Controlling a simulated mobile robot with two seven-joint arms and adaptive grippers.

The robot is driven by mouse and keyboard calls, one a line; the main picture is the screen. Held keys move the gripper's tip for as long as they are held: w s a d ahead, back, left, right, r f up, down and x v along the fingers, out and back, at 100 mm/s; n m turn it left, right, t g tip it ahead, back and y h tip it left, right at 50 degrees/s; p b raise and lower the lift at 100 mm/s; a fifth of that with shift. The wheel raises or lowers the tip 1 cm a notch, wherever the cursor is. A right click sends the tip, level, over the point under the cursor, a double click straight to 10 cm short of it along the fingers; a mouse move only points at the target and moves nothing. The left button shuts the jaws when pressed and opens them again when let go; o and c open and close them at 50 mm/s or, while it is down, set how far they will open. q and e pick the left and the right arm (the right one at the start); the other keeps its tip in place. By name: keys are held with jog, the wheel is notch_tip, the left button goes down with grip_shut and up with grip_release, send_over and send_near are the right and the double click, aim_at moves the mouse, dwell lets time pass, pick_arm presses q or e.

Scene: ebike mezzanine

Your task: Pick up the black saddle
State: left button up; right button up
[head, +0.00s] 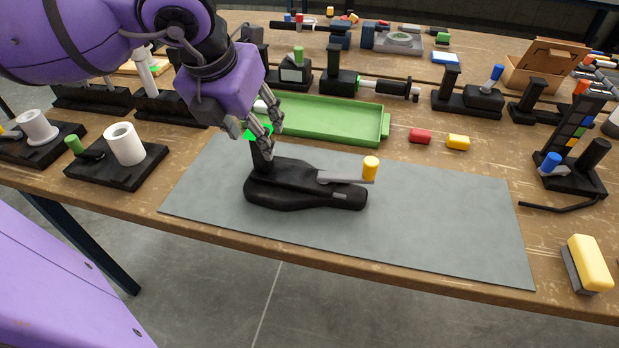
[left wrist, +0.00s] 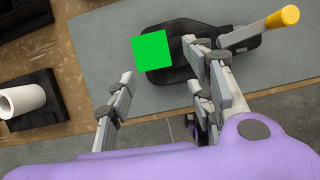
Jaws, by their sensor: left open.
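The black saddle (head: 290,188) lies on the grey mat, its wide end to the left. A black upright post rises at its left end, and a grey lever (head: 342,177) with a yellow knob (head: 371,168) sticks out to the right. In the left wrist view the saddle (left wrist: 183,68) is partly hidden by my fingers. A bright green square patch (left wrist: 153,50) shows above the post. My left gripper (head: 254,128) is open at the post's top, fingers pointing down; in its wrist view the two fingers (left wrist: 160,68) stand apart around the patch. I cannot tell whether they touch it.
A green tray (head: 325,120) lies behind the mat (head: 440,220). Black fixtures with white cylinders (head: 125,145) stand at left. The mat's right half is clear.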

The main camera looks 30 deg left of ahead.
pick_arm(q)
jog(key=x, duration=0.5)
jog(key=a+x, duration=0.1)
jog(key=x, duration=0.1)
jog(key=shift+w+b, duration=0.4)
jog(key=shift+w, duration=0.1)
jog(key=shift+c, duration=0.3)
grip_shut()
